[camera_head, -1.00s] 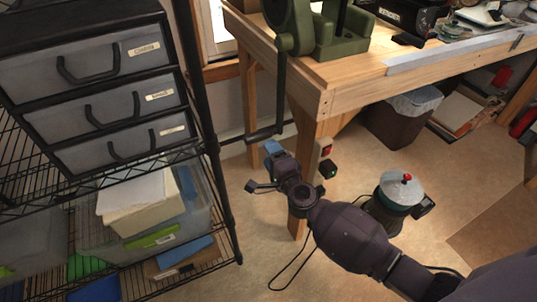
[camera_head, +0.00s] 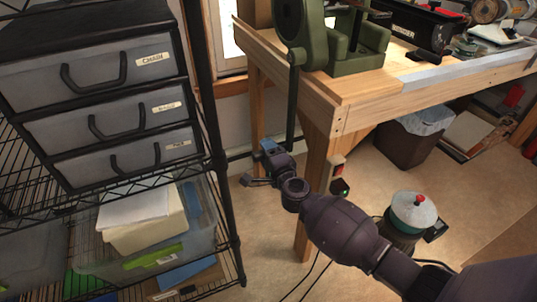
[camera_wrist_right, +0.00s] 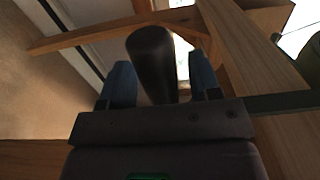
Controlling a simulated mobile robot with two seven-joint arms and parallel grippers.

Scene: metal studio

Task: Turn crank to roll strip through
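The green rolling mill (camera_head: 302,25) stands on the left end of the wooden bench. Its dark crank arm (camera_head: 292,100) hangs down past the bench edge, with a black handle (camera_head: 240,156) at its lower end pointing left. My right gripper (camera_head: 268,147) is at this handle, its blue fingers partly hiding it. In the right wrist view, the black handle (camera_wrist_right: 152,55) lies between the two fingers of the right gripper (camera_wrist_right: 161,78), with a gap visible at the right finger. The fingers look open around it. I see no strip, and my left gripper is out of view.
A wire shelf with grey drawers (camera_head: 110,120) stands close on the left. The bench leg (camera_head: 318,165) is just right of my gripper. A dark bin (camera_head: 415,135) and a pot-like canister (camera_head: 412,215) are on the floor.

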